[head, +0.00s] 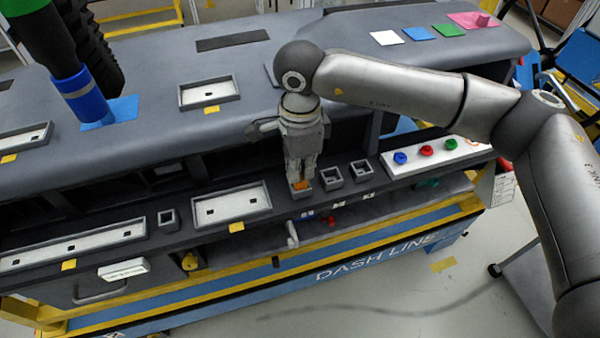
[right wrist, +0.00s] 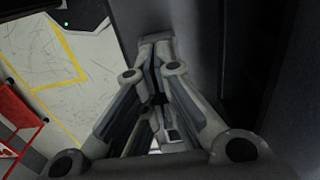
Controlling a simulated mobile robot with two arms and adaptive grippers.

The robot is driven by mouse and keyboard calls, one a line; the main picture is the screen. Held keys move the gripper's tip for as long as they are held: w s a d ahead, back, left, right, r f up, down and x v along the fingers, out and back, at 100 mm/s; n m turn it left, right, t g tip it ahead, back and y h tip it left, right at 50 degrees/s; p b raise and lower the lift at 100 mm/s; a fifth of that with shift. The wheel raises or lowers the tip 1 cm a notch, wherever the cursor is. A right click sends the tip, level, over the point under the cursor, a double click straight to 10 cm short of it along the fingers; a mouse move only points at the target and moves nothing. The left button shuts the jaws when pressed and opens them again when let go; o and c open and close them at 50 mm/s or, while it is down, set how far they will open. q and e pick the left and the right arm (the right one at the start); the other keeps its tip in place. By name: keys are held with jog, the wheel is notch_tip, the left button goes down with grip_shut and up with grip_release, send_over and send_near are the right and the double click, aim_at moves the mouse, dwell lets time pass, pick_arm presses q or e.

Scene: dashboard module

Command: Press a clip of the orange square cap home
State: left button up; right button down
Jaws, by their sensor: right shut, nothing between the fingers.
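The orange square cap (head: 301,185) shows as a small patch of orange in a small square socket on the dashboard's front ledge. My right gripper (head: 298,178) points down straight over it, with its fingertips at the cap or just above it; I cannot tell whether they touch. The fingers are together and hide most of the cap. In the right wrist view my right gripper (right wrist: 157,45) is shut with nothing seen between the fingers, and the cap is hidden there. The cap's clips are too small to make out. My left gripper is not in view.
Two empty square sockets (head: 331,178) stand just right of the cap. A white panel (head: 436,157) with blue, red and green knobs lies further right. A long tray (head: 231,207) lies to the left. The dashboard's upper shelf (head: 150,95) rises behind the gripper.

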notch_tip(320, 180, up, 8)
jog(key=p, duration=0.2)
jog(key=shift+p, duration=0.3)
jog(key=shift+a+f, duration=0.1)
